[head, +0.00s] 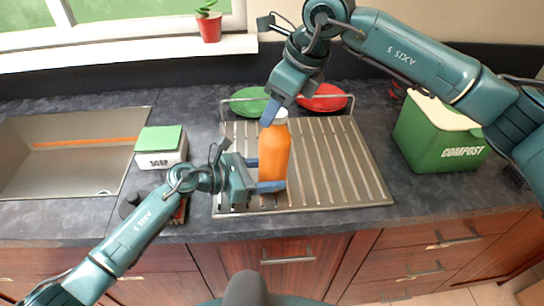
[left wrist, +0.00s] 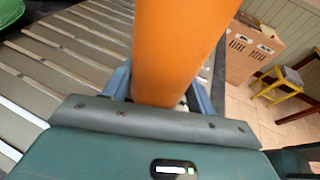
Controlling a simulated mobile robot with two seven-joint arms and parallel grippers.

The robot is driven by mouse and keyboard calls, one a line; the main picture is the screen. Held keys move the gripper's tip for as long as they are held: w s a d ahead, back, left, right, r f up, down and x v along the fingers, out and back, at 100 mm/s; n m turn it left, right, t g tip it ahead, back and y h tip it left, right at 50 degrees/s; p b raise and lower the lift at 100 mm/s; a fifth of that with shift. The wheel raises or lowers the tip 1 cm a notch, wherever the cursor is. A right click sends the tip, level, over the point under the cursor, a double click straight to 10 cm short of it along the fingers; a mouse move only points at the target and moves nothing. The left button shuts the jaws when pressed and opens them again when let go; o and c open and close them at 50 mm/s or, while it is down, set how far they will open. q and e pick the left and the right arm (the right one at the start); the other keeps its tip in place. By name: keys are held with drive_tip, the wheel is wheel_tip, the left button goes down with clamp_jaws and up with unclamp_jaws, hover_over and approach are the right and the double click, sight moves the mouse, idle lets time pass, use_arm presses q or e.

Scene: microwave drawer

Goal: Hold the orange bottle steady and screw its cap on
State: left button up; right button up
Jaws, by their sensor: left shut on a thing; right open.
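The orange bottle (head: 274,155) stands upright on the metal drainboard. Its white cap (head: 280,114) shows at the top, partly hidden by my right gripper; I cannot tell how it sits on the neck. My left gripper (head: 268,174) is shut on the lower part of the bottle from the left. In the left wrist view the orange bottle (left wrist: 176,50) stands between the blue fingers of the left gripper (left wrist: 160,90). My right gripper (head: 272,112) is open and comes down from above at the cap, its fingers beside it.
A green plate (head: 249,100) and a red plate (head: 322,98) stand in the rack behind the drainboard (head: 340,165). A green compost bin (head: 437,135) is at right. A soap box (head: 160,147) and the sink (head: 65,150) are at left. The drainboard right of the bottle is clear.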

drive_tip(key=n+g, duration=0.1)
drive_tip(key=n, duration=0.3)
drive_tip(key=shift+n+g+y, duration=0.3)
drive_tip(key=shift+g, duration=0.1)
drive_tip(key=n+g, duration=0.1)
drive_tip(key=n, duration=0.3)
drive_tip(key=shift+n+g, duration=0.3)
drive_tip(key=shift+g, duration=0.1)
